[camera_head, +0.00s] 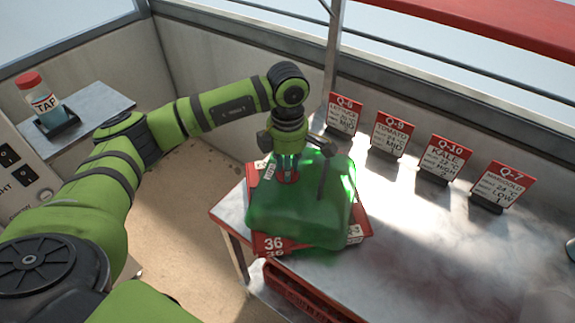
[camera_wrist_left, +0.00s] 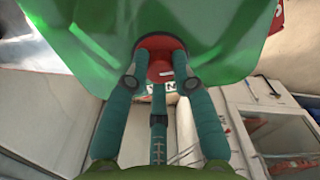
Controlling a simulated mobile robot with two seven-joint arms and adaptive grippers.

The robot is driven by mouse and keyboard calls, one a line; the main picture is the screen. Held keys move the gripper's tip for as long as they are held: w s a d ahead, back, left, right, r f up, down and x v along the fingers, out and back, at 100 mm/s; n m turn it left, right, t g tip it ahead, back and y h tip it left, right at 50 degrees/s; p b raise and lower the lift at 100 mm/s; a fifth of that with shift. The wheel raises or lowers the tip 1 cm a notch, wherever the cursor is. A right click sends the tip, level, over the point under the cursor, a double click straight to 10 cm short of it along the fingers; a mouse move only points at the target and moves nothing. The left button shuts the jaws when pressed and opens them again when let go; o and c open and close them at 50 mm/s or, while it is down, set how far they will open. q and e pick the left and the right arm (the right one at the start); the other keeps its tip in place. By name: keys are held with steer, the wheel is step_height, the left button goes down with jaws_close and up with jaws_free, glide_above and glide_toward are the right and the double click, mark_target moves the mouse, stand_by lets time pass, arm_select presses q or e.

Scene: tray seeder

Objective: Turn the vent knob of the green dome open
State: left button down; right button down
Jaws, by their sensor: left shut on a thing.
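The translucent green dome (camera_head: 318,215) covers a red tray (camera_head: 270,244) marked 36 on the metal table's left end. In the left wrist view the dome (camera_wrist_left: 85,30) fills the top of the picture. The red vent knob (camera_wrist_left: 160,58) is on the dome, with a small white mark on its face. My left gripper (camera_head: 288,170) comes down from above onto the knob. In the left wrist view its fingers (camera_wrist_left: 160,75) are closed around the knob. The knob is mostly hidden by the gripper in the head view. My right gripper is not in view.
Several red-and-white seed cards, such as the kale card (camera_head: 441,158), stand along the back of the metal table (camera_head: 400,260). A red-capped bottle (camera_head: 40,98) stands on a side shelf at the left. A control panel (camera_head: 20,170) is at the left edge. The table's middle is clear.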

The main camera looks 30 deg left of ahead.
arm_select(q)
steer(key=c, duration=1)
jaws_free()
step_height(320, 180, up, 12)
steer(key=shift+r, duration=0.1)
